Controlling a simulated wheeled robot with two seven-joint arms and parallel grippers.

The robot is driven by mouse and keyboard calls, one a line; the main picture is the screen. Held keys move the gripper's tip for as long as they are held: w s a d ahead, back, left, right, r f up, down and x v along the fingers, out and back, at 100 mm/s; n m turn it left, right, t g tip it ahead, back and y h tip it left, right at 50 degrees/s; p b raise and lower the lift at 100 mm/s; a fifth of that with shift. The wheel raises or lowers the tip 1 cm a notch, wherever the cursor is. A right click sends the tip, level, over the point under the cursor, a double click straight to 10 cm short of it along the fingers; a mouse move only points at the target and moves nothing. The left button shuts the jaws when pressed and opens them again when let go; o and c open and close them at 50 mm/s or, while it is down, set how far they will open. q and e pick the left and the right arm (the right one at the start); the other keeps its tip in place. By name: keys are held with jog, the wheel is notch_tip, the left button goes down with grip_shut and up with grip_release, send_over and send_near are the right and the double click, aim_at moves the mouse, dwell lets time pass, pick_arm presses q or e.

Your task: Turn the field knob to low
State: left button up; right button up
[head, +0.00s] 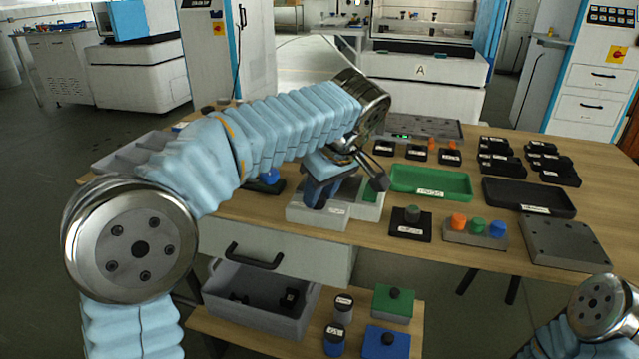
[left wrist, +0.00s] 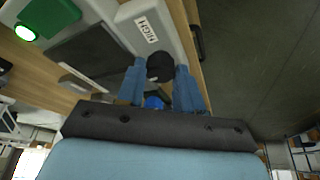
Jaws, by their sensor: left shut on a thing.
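The field knob (left wrist: 160,68) is a dark round knob on a pale grey box (head: 305,214) at the front edge of the bench. My left gripper (head: 318,198) reaches down over this box, with its blue fingers on both sides of the knob. In the left wrist view the gripper (left wrist: 160,76) is shut on the knob. A white label (left wrist: 146,30) beside the knob appears to read HIGH. The knob's pointer is hidden, so its setting cannot be told. My right gripper is out of view.
A green tray (head: 430,183) and a dark tray (head: 529,198) lie to the right. A block with orange, green and blue knobs (head: 475,233) stands at the front. A lit green lamp (left wrist: 25,32) shows near the box. A grey bin (head: 262,300) sits on the lower shelf.

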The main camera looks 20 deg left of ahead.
pick_arm(q)
jog(key=shift+w+d+n+g+y+p, duration=0.15)
jog(key=shift+n+g+p, duration=0.25)
jog(key=shift+n, duration=0.45)
jog(key=shift+a+n+g+y+p, duration=0.15)
jog(key=shift+n+g+p, duration=0.2)
jog(key=shift+n, duration=0.5)
jog(key=shift+d+n, duration=0.1)
jog(key=shift+n, duration=0.2)
jog(key=o, duration=1)
jog(key=shift+o, duration=0.2)
